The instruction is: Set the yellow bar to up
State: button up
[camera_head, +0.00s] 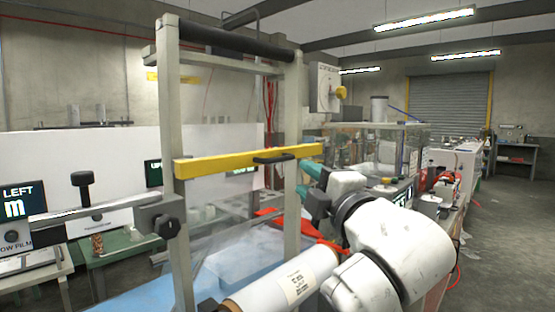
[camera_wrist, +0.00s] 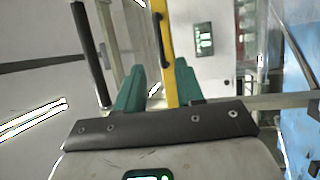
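The yellow bar (camera_head: 225,162) spans an upright grey frame (camera_head: 172,110) in the head view, roughly level, with a black handle (camera_head: 273,157) near its right part. My gripper (camera_head: 304,179) is near the bar's right end, its teal fingertips just below the bar in the picture. In the wrist view the bar (camera_wrist: 163,42) runs down toward the gap of my gripper (camera_wrist: 158,78). The teal fingers stand apart, with the bar closer to the right finger. The black handle (camera_wrist: 164,24) shows beyond the fingertips. I cannot tell whether either finger touches the bar.
A dark roller (camera_head: 220,37) crosses the frame's top. A clear film sheet (camera_head: 235,255) hangs within the frame. A clear-walled machine (camera_head: 375,145) stands behind my arm. Open floor (camera_head: 510,240) is at the right.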

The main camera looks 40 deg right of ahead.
aim_at(283, 160)
jog(key=p+x, duration=0.2)
jog(key=x, duration=0.8)
jog(key=shift+w+d+r+p, duration=0.1)
jog(key=shift+w+r+p, duration=0.05)
jog(key=shift+w+p, duration=0.2)
grip_shut()
